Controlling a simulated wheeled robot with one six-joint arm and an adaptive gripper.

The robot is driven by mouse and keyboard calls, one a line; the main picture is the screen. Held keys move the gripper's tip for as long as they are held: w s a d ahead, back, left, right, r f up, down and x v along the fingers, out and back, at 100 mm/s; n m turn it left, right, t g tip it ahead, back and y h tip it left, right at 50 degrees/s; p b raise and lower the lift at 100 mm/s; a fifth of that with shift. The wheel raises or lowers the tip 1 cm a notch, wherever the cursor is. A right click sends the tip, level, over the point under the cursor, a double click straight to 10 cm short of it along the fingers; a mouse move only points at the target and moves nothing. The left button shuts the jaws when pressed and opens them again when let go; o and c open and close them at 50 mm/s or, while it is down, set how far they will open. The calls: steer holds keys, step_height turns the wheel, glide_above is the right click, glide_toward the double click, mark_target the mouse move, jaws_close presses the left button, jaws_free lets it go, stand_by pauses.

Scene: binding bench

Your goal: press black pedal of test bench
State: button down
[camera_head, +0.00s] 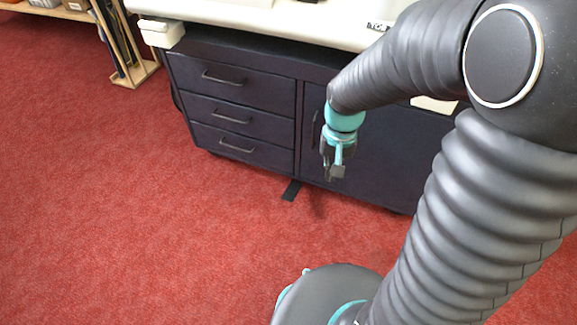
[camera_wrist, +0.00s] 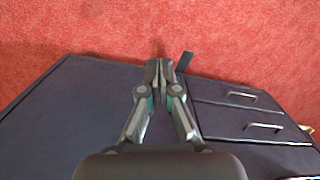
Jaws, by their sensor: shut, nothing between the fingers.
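The black pedal (camera_head: 292,190) is a small flat dark bar on the red carpet, sticking out from under the front of the test bench (camera_head: 250,70). In the wrist view the pedal (camera_wrist: 184,62) shows just right of my fingertips, partly cut off by the cabinet edge. My gripper (camera_head: 334,173) points down in front of the bench's door, up and to the right of the pedal in the head view. Its fingers (camera_wrist: 159,68) are shut and hold nothing. I see a gap between fingertips and pedal in both views; the height above the floor is hard to tell.
The bench has dark drawers (camera_head: 235,115) with bar handles on the left, a dark door behind my gripper, and a pale top (camera_head: 270,25). A white box (camera_head: 162,33) juts from its left corner. A wooden rack (camera_head: 135,74) stands at upper left. Red carpet (camera_head: 130,220) left of the bench is clear.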

steer(key=w+a+f+m+g, duration=0.2)
steer(key=w+a+f+m, duration=0.15)
steer(key=f, duration=0.85)
steer(key=m+t, duration=0.3)
steer(key=m, duration=1.4)
glide_toward(288, 198)
steer(key=shift+s+d+f+y, duration=0.15)
steer(key=shift+s+d+y, duration=0.15)
steer(key=shift+s+d, duration=0.2)
steer(key=shift+w+a+m, duration=0.15)
steer(key=shift+w+m, duration=0.35)
steer(key=shift+m, duration=0.55)
steer(key=f+b, duration=0.6)
steer(key=shift+w+a+f, duration=0.15)
steer(key=shift+a+f, duration=0.15)
steer(key=shift+f, duration=0.1)
